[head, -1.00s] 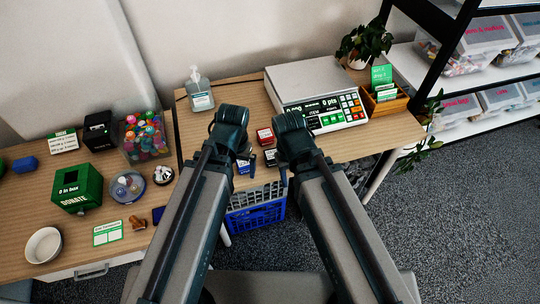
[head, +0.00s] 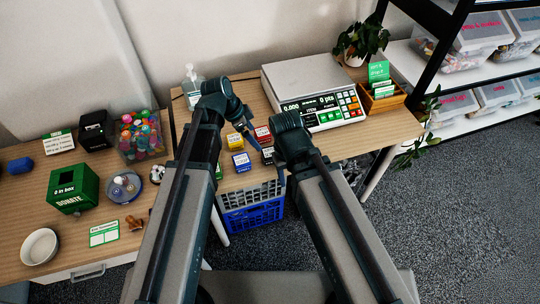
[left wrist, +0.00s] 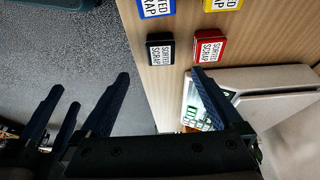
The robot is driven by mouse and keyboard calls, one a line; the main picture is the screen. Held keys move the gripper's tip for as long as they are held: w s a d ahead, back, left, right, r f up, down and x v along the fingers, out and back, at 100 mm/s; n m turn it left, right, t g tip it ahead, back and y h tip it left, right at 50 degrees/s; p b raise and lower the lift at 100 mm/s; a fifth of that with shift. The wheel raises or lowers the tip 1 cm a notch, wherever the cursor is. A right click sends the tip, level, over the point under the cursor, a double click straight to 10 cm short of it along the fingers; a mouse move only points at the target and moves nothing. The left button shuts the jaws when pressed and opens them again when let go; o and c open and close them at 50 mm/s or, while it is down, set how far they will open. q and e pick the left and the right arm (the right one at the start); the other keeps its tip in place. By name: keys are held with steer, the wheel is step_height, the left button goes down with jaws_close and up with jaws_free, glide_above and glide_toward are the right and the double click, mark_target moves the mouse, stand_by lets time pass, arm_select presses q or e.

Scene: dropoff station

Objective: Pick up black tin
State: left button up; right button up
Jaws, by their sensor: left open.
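The black tin (head: 268,155) lies on the wooden table, at the front right of a cluster of small labelled tins. In the left wrist view the black tin (left wrist: 160,49) shows its white label upward, roughly between and beyond my spread fingertips. My left gripper (head: 246,118) is open and empty, above and behind the tins in the head view. Its fingers also show in the left wrist view (left wrist: 161,74), apart from the tin. My right gripper is mostly hidden behind its own arm in the head view, so its jaws cannot be judged.
A red tin (head: 262,134), a yellow tin (head: 235,141) and a blue tin (head: 242,162) sit close around the black tin. A scale (head: 318,98) stands to the right and a sanitizer bottle (head: 193,88) behind. A blue crate (head: 252,214) is below the table's front edge.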

mark_target(269, 152)
arm_select(q)
steer(key=shift+d, duration=0.15)
steer(key=shift+f, duration=0.1)
steer(key=b+x, duration=0.7)
steer(key=shift+w+f, duration=0.1)
steer(key=shift+f, duration=0.15)
steer(key=b+x, duration=0.5)
steer(key=x, duration=0.1)
steer(key=shift+w+d+b, duration=0.15)
steer(key=shift+d+b, duration=0.2)
steer(key=shift+b, duration=0.05)
steer(key=shift+r, duration=0.1)
steer(key=c, duration=1.4)
steer(key=shift+r, duration=0.15)
step_height(269, 152, up, 10)
steer(key=p, duration=1)
